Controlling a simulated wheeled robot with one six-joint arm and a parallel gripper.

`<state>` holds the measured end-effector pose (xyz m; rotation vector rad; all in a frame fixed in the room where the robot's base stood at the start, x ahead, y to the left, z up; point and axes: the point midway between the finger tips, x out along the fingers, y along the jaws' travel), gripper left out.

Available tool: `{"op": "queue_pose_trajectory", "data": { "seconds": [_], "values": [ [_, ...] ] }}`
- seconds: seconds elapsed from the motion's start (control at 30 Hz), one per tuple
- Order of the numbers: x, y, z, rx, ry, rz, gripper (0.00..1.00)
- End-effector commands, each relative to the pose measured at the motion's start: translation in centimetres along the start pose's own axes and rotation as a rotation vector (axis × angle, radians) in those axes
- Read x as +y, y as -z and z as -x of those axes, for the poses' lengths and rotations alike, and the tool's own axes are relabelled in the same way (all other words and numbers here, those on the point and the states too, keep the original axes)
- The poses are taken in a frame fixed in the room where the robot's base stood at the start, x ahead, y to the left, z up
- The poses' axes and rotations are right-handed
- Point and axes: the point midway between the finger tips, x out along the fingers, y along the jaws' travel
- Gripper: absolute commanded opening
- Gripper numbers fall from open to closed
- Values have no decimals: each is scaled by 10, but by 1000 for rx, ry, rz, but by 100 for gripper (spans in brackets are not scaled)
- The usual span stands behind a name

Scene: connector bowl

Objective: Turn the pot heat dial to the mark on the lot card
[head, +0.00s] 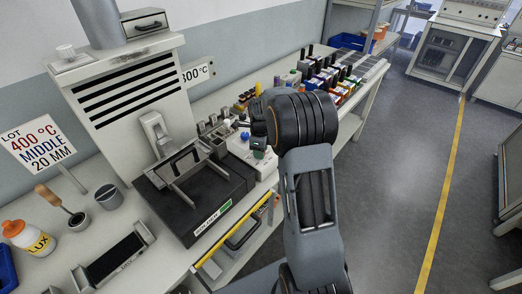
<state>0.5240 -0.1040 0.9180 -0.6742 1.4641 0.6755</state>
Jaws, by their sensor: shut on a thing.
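A pale control box (247,154) sits on the bench right of the dark pot unit (203,201). My gripper (244,126) is at this box, low over its top, and is shut on what appears to be the heat dial. The dial, its pointer and its scale are mostly hidden by my gripper and wrist, so I cannot read the setting.
A vented grey cabinet (130,92) stands behind the pot unit. A "300 °C" sign (195,73) is on the wall. Several small bins and bottles (325,75) line the bench beyond my wrist. A bottle (28,238) and cup (109,197) stand left.

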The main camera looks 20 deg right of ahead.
Motion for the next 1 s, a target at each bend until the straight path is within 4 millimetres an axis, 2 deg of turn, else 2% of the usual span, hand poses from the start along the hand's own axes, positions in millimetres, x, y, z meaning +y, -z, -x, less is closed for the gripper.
{"op": "queue_pose_trajectory", "data": {
  "seconds": [0.27, 0.3, 0.57, 0.83, 1.0],
  "values": [
    [-2, -2, 3, -5, 8, 1, 12],
    [-2, -2, 3, -5, 8, 1, 37],
    [-1, 0, 1, -3, 4, 0, 61],
    [-1, 0, 2, -2, 3, 0, 61],
    [-1, -1, 20, -3, 5, 1, 61]
  ]
}}
